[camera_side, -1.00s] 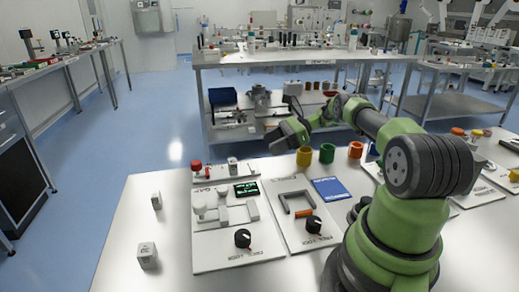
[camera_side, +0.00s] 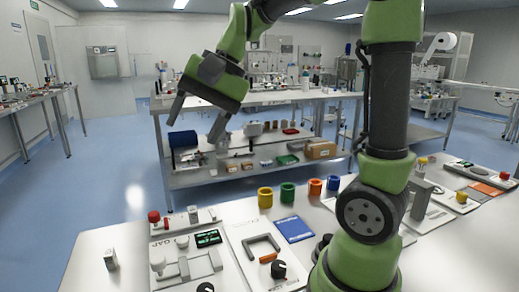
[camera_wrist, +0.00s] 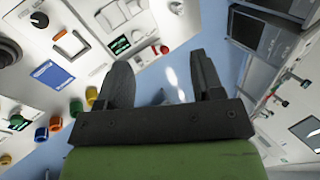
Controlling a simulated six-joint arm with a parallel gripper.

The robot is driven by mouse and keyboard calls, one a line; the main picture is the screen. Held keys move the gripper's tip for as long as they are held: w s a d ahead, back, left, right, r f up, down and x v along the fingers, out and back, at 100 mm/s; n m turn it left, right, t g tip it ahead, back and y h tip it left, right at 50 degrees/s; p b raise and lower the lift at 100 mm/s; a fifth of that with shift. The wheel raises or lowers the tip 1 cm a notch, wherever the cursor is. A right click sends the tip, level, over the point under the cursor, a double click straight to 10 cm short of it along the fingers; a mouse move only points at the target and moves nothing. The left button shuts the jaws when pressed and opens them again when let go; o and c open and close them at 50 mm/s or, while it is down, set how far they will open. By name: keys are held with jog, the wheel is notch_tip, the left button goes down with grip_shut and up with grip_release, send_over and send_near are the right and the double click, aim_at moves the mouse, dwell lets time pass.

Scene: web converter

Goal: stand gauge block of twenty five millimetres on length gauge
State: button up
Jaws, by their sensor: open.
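The panel marked GAP (camera_side: 162,243), with a lit green display (camera_side: 209,238) and grey jaw-like parts, looks like the length gauge, though I cannot be sure. Its display also shows in the wrist view (camera_wrist: 118,45). My gripper (camera_side: 198,117) is open and empty, high above and beyond the table. In the wrist view its two fingers (camera_wrist: 163,80) stand apart with nothing between them.
A strip with a red knob (camera_side: 153,217) lies behind the GAP panel. To its right are a panel with a dark U-shaped frame (camera_side: 262,243), a blue card (camera_side: 295,229) and several coloured cups (camera_side: 265,197). A shelved bench (camera_side: 260,178) stands beyond.

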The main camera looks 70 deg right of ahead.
jog(key=s+a+n+t, duration=0.1)
jog(key=s+a+n, duration=0.1)
jog(key=s, duration=0.4)
jog(key=s+a+f+n+t+h, duration=0.1)
jog(key=s+a+n, duration=0.1)
jog(key=s+n, duration=0.3)
jog(key=shift+s+a+f+t, duration=0.2)
jog(key=shift+s+f+t, duration=0.1)
jog(key=shift+s, duration=0.55)
